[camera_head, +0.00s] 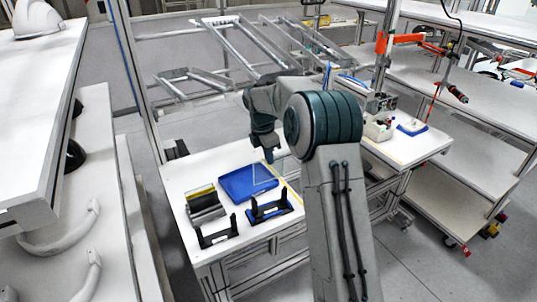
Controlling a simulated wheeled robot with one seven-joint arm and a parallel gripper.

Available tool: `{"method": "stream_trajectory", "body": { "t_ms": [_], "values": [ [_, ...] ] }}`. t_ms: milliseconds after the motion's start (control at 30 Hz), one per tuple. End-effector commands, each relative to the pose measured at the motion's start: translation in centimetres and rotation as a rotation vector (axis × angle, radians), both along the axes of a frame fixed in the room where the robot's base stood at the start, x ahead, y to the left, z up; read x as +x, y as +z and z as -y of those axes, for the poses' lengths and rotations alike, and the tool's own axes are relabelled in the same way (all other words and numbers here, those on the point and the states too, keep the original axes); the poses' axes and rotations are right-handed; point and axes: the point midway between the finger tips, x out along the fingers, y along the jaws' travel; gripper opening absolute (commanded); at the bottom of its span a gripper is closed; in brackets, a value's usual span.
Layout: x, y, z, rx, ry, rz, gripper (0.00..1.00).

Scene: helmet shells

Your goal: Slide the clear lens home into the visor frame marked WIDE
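My gripper (269,157) points down over the back part of the white table, above the blue mat or tray (235,187). Its fingers look close together on the clear lens (262,174), a faint see-through sheet hanging below them with the blue showing through. Two dark visor frames with upright end posts stand nearer the front: one (218,238) at the front left, the other (270,213) to its right, with blue at it. The lens is apart from both frames. The word WIDE cannot be read on either frame at this size.
A rack (204,206) with grey and yellowish sheets stands left of the blue tray. A yellow strip (291,189) runs along the table's right part. My arm hides part of the table's right side. A white bench (35,130) stands at left.

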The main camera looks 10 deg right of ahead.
Motion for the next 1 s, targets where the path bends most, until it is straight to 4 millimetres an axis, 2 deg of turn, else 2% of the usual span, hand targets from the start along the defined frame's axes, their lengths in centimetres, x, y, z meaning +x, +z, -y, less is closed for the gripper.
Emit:
{"method": "stream_trajectory", "body": {
  "t_ms": [267, 800, 1000],
  "values": [
    [0.0, 0.1, 0.3, 0.0, -0.004, 0.0, 0.0],
    [0.0, -4.7, 0.3, 0.0, -0.005, 0.001, 0.0],
    [0.0, -5.8, 0.3, 0.0, -0.005, 0.0, 0.0]
  ]
}}
